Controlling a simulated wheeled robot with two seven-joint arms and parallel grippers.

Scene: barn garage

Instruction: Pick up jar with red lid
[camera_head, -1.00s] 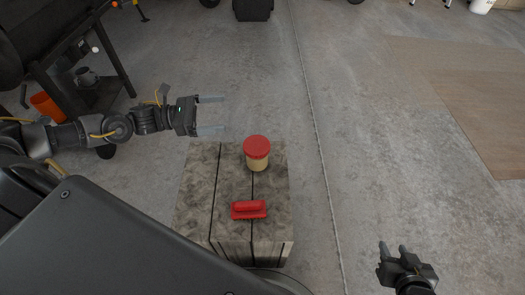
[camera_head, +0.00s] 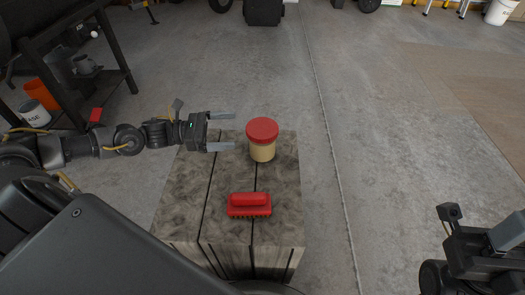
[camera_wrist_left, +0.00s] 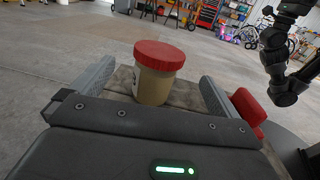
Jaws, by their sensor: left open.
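The jar with a red lid (camera_head: 262,150) stands upright near the back of a grey wooden crate-like block (camera_head: 179,214). It has a tan body. My left gripper (camera_head: 234,131) is open just left of the jar, its fingers pointing right toward it. In the left wrist view the jar (camera_wrist_left: 154,88) shows between and beyond the two open fingers (camera_wrist_left: 155,85), and I see no contact. My right gripper shows only in part at the lower right of the head view, away from the block; its fingers cannot be made out.
A red brush (camera_head: 249,204) lies on the block in front of the jar; it also shows beside the right finger in the left wrist view (camera_wrist_left: 248,108). A dark metal stand with an orange bucket (camera_head: 42,94) is at far left. The concrete floor to the right is open.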

